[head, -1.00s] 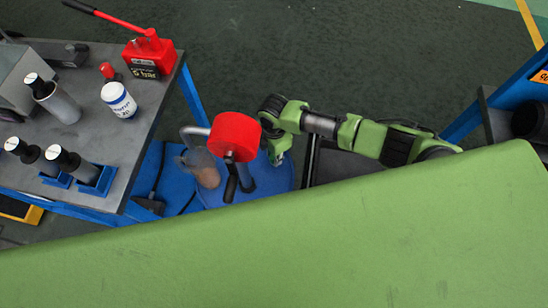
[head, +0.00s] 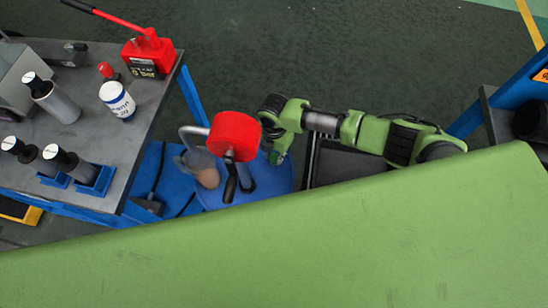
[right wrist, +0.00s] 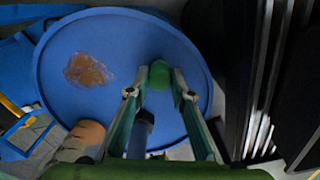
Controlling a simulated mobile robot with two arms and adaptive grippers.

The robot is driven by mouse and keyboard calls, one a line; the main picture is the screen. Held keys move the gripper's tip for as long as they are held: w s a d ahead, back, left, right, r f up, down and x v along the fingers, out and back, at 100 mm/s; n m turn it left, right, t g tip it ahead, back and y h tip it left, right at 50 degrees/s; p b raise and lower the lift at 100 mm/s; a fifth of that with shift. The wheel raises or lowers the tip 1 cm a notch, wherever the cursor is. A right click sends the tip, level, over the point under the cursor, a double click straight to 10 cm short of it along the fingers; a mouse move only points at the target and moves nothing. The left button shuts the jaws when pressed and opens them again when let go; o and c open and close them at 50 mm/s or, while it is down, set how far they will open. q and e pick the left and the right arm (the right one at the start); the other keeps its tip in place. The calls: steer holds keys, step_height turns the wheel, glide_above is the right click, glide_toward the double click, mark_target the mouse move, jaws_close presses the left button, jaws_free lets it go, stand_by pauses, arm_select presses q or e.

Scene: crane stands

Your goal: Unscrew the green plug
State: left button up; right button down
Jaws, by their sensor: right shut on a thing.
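The green plug (right wrist: 159,74) is a small rounded green piece in the right wrist view, between my right fingertips. It stands over the blue round surface. My right gripper (right wrist: 158,88) is shut on it. In the head view my right gripper (head: 277,152) points down just to the right of a red cylinder (head: 234,136); the plug cannot be made out there. My left gripper is in neither view.
The blue round surface (head: 274,189) carries a brownish patch (right wrist: 88,70). A bent grey pipe (head: 190,132) and black handle (head: 230,188) are close by the red cylinder. A workbench (head: 135,130) at left holds a red hand pump (head: 148,55) and a white bottle (head: 117,99). A large green surface (head: 300,235) fills the front.

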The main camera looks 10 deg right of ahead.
steer(key=n, duration=0.3)
steer(key=shift+w+b, duration=0.2)
steer(key=shift+b, duration=0.2)
steer(key=shift+r+n, duration=0.1)
steer(key=shift+n, duration=0.9)
steer(key=c, duration=1.7)
jaws_free()
steer(key=shift+s, duration=0.15)
steer(key=shift+c, duration=0.9)
